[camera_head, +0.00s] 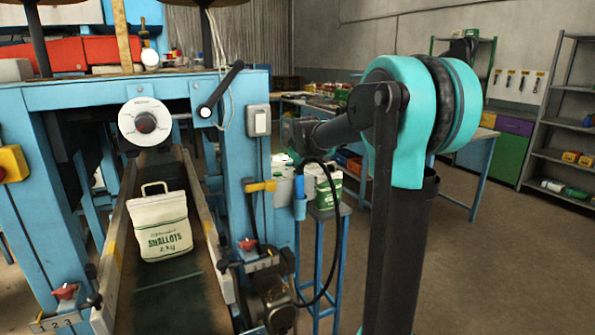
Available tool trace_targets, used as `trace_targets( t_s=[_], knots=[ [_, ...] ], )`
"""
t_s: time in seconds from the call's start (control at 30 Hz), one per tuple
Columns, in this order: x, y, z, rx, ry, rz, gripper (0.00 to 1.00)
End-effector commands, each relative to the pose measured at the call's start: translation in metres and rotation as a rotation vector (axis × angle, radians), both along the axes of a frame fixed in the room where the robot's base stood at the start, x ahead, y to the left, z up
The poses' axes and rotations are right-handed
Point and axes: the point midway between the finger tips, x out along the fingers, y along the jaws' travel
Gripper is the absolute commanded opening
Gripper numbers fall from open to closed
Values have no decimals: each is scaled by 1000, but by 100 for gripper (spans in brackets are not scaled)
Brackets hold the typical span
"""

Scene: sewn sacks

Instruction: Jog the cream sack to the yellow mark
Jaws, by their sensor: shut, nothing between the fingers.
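The cream sack (160,226), with two handles and green print reading SHALLOTS 2 kg, stands on the dark belt (172,310) between two side rails. It leans back slightly. A yellowish patch (119,249) shows on the left rail beside the sack; I cannot tell for certain that it is the yellow mark. A thin pale green line crosses the belt just in front of the sack. My teal and dark arm stands right of centre, its forearm pointing away and left. My gripper's fingers cannot be made out, and nothing shows touching the sack.
Red knobs sit low on the blue machine frame, left (65,292) and right (248,244). A yellow-ended lever (260,186) and a grey switch box (258,121) are on the right post. Another sack (325,190) sits on a blue stand. Floor at right is clear.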

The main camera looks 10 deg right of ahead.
Motion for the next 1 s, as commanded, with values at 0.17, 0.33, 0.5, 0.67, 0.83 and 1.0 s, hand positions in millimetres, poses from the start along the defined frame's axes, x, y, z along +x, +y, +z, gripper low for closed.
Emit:
trace_targets(
  t_s=[0.17,0.33,0.5,0.67,0.83,1.0],
  knots=[
    [0,0,0,0,0,0,0],
    [0,0,0,0,0,0,0],
    [0,0,0,0,0,0,0],
    [0,0,0,0,0,0,0],
    [0,0,1,0,0,0,0],
    [0,0,7,0,0,0,0]
  ],
)
